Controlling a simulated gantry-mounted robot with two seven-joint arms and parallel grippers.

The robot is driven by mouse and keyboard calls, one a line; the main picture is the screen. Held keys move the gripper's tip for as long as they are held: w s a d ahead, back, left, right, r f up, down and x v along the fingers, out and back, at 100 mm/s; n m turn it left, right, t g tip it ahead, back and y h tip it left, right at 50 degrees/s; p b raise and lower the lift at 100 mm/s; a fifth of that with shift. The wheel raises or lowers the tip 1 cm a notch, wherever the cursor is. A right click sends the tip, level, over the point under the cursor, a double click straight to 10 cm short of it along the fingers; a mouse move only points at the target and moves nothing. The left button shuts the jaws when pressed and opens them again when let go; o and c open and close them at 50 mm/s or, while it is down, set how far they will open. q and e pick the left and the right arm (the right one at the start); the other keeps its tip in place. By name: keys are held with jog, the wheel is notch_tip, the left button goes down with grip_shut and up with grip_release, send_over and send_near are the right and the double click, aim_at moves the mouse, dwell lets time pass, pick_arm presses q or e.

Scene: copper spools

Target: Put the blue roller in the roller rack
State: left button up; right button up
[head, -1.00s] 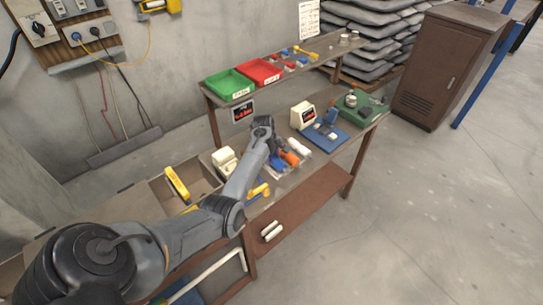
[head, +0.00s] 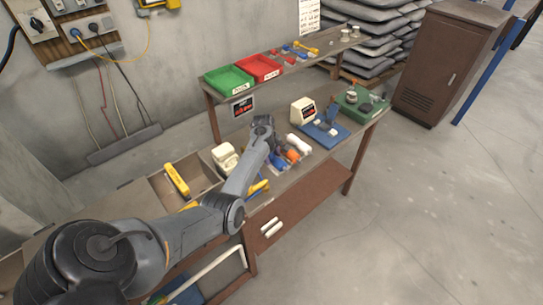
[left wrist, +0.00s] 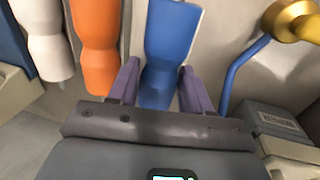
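The blue roller (left wrist: 171,45) lies between the two purple fingers of my left gripper (left wrist: 160,78) in the left wrist view. The fingers straddle its narrowed middle, with a slim gap visible at the left finger; firm contact does not show. In the head view the left gripper (head: 273,143) points down over the bench, and the blue roller (head: 277,161) shows partly beside it. An orange roller (left wrist: 96,45) and a white roller (left wrist: 43,40) lie in a row left of the blue one. I cannot single out the roller rack with certainty. My right gripper is out of view.
A blue-handled tool with a brass head (left wrist: 289,20) is close right of the fingers. On the bench are a white device (head: 225,156), a blue base (head: 325,133) and a green base (head: 362,107). Green (head: 229,81) and red (head: 260,68) bins stand on the raised shelf.

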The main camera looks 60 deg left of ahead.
pick_arm(q)
jog(key=o, duration=0.4)
jog(key=shift+o, duration=0.2)
jog(key=shift+s+r, duration=0.1)
jog(key=shift+r, duration=0.5)
notch_tip(320, 180, up, 9)
jog(key=s+p, duration=0.1)
jog(key=s, duration=0.1)
jog(key=shift+d+r, duration=0.15)
jog(key=shift+r, duration=0.05)
